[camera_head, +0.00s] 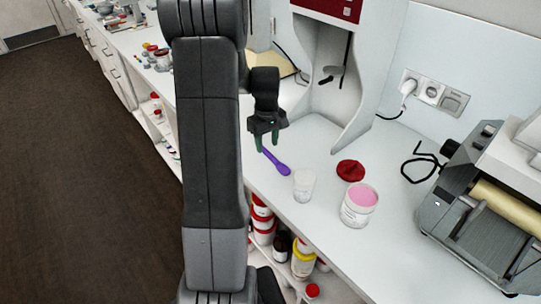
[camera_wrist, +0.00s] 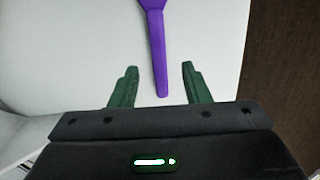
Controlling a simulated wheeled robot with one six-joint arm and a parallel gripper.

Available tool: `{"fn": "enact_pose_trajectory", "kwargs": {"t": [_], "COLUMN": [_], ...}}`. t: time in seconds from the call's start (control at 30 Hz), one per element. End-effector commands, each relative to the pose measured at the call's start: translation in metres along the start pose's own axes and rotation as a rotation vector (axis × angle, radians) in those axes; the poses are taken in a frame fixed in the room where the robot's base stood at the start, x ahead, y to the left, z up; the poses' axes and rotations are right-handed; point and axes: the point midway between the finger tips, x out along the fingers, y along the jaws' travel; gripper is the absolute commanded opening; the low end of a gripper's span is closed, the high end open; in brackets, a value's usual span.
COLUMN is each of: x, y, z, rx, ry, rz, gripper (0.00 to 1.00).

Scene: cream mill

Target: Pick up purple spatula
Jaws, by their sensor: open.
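The purple spatula (camera_head: 277,163) lies on the white bench top, in front of the white stand and left of a small clear cup. In the wrist view the purple spatula (camera_wrist: 157,45) runs from the top edge down to between my fingertips, with its narrow end closest to me. My gripper (camera_head: 267,146) points down just above the spatula's left end in the head view. In the wrist view my gripper (camera_wrist: 159,70) has its green fingers apart, one on each side of the handle, with gaps on both sides. I cannot tell the exact height above the bench.
A clear cup (camera_head: 304,186), a red lid (camera_head: 351,170) and a white tub of pink material (camera_head: 358,207) stand right of the spatula. A roller mill (camera_head: 478,215) is at far right. The white stand (camera_head: 333,105) rises behind. Jars fill the shelf below.

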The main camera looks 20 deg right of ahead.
Motion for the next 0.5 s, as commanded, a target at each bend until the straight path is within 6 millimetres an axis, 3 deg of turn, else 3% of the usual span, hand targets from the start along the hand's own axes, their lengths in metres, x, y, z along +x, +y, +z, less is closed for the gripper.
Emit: {"fn": "enact_pose_trajectory", "kwargs": {"t": [0.2, 0.47, 0.5], "x": [0.025, 0.029, 0.029], "y": [0.001, 0.001, 0.001], "z": [0.000, 0.000, 0.000], "rx": [0.000, 0.000, 0.000], "ry": [-0.002, 0.001, 0.001], "rz": [-0.001, 0.000, 0.000], "gripper": [0.43, 0.43, 0.39]}}
